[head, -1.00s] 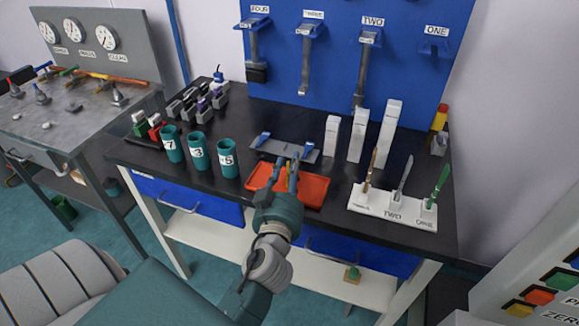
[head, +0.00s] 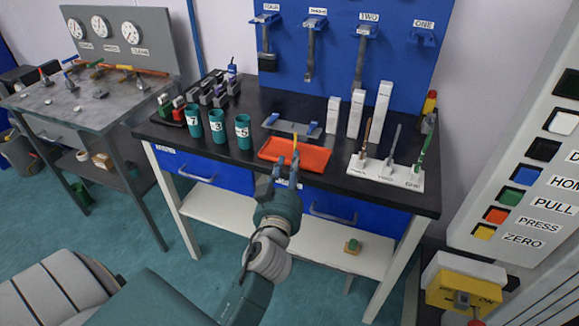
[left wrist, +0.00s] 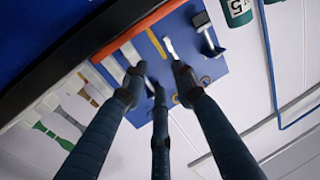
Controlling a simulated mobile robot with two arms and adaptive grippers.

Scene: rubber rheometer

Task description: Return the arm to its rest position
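My left gripper (head: 285,172) is in front of the black workbench (head: 330,190), near the front edge of the orange tray (head: 290,163). In the left wrist view its three fingers (left wrist: 158,80) are spread apart with nothing between them. A thin yellow piece (head: 296,143) shows just beyond the fingertips over the tray; I cannot tell what it rests on. My left arm reaches forward from the bottom of the head view. My right gripper does not show.
Teal numbered cups (head: 217,127), white blocks (head: 355,117) and a white stand (head: 385,175) with tools are on the bench. A blue tool board (head: 340,70) is behind. A button panel (head: 500,220) stands at right. The teal floor (head: 120,225) at left is open.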

